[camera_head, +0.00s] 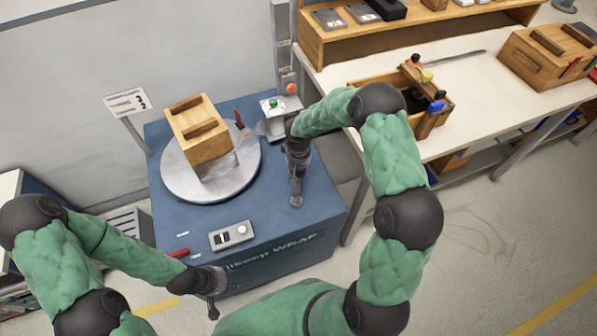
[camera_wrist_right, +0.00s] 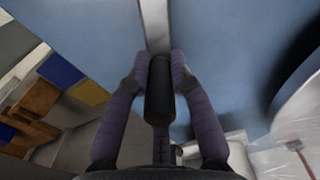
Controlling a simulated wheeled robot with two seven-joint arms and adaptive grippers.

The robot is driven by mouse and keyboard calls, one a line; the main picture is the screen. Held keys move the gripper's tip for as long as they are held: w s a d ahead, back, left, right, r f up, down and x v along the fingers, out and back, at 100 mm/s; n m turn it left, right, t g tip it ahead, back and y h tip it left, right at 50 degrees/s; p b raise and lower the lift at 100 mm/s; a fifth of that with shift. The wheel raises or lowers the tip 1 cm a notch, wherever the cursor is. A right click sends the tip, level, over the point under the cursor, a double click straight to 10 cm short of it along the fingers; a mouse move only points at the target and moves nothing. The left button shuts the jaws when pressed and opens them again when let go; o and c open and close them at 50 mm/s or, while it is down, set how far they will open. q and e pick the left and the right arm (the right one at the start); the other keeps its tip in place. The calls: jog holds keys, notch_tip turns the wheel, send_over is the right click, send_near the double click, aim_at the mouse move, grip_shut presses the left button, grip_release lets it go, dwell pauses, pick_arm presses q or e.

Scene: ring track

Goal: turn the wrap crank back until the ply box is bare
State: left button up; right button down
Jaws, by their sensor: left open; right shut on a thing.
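The ply box (camera_head: 197,118) stands on the round grey turntable (camera_head: 178,186) of the blue wrap machine. Clear film (camera_head: 219,166) shows around its lower part; its upper part looks bare. Film also shows at the right edge of the right wrist view (camera_wrist_right: 300,118). My right gripper (camera_head: 298,158) is shut on the black handle (camera_wrist_right: 159,88) of the wrap crank. The crank's grey arm (camera_wrist_right: 154,25) runs away from the handle; its other end (camera_head: 296,200) lies over the blue top. My left gripper (camera_head: 213,296) is open and empty near the machine's front edge.
A small sign (camera_head: 127,102) with digits stands behind the turntable at left. A control panel (camera_head: 232,236) sits on the machine's front. A post with a green button (camera_head: 272,105) stands behind the crank. A workbench (camera_head: 470,110) with boxes and tools is at right.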

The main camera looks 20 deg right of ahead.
jog(key=shift+w+a+n, duration=0.1)
jog(key=shift+a+n, duration=0.1)
jog(key=shift+n, duration=0.1)
jog(key=shift+w+a+n+p, duration=0.2)
jog(key=shift+a+n+p, duration=0.1)
jog(key=shift+a+n, duration=0.3)
jog(key=shift+w+a+n+p, duration=0.15)
jog(key=shift+a+n+p, duration=0.2)
jog(key=shift+n, duration=0.35)
jog(key=shift+w+a+n+p, duration=0.15)
jog(key=shift+a+n+p, duration=0.15)
jog(key=shift+a+n, duration=0.55)
jog(key=a+n, duration=0.2)
jog(key=n, duration=0.1)
jog(key=shift+a+p, duration=0.1)
jog(key=shift+p, duration=0.3)
jog(key=shift+s+a+n, duration=0.25)
jog(key=shift+a+n, duration=0.65)
jog(key=shift+n, duration=0.35)
jog(key=shift+s+a, duration=0.1)
jog(key=shift+a, duration=0.1)
jog(key=shift+s+a+p, duration=0.15)
jog(key=shift+p, duration=0.15)
jog(key=c, duration=1.1)
grip_release()
